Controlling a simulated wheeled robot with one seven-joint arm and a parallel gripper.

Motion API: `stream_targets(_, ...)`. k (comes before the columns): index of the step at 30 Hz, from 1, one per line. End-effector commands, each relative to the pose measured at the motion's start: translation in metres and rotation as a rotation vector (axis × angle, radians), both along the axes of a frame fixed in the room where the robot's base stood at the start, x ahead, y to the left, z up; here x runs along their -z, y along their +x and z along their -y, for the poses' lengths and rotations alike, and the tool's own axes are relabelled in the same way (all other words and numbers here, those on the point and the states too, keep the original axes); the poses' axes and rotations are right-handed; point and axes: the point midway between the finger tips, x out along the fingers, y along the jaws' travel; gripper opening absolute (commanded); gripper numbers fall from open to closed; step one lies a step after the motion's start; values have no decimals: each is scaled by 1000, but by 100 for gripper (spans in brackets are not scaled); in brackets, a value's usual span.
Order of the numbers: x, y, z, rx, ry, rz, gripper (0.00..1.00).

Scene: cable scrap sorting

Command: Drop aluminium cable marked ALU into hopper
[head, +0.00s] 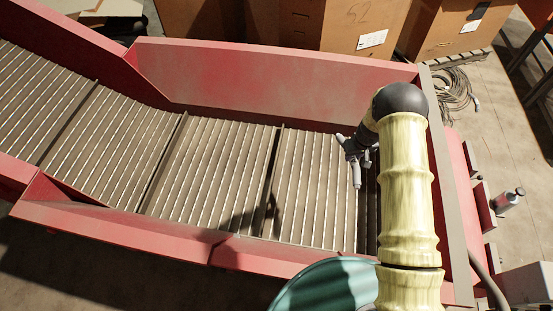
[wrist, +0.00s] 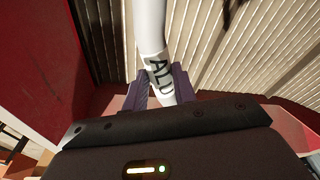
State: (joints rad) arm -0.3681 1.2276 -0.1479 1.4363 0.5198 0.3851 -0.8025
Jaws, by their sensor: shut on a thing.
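My gripper (wrist: 160,88) is shut on a white cable (wrist: 148,25) marked ALU in black letters. In the wrist view the cable runs up from between the two fingers and out of the top edge. In the head view my gripper (head: 357,152) is over the right part of the hopper (head: 275,85), a red-walled trough with a ribbed grey floor. The cable is hard to make out there. I cannot tell how high the gripper is above the ribbed floor (head: 215,175).
Cardboard boxes (head: 350,25) stand behind the hopper's far wall. A coil of dark cable (head: 455,90) lies on the floor at the right, and a small bottle (head: 508,201) is beside the hopper's right end. The visible ribbed floor looks clear.

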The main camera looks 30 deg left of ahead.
Motion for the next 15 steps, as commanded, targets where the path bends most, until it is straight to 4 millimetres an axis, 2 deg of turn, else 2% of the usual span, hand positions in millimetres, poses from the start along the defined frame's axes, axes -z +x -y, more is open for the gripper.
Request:
stream_targets(10, 2, 1, 0, -1, 0, 2, 0)
stream_targets(11, 2, 1, 0, -1, 0, 2, 33)
stream_targets(14, 2, 1, 0, -1, 0, 2, 52)
stream_targets(15, 2, 1, 0, -1, 0, 2, 52)
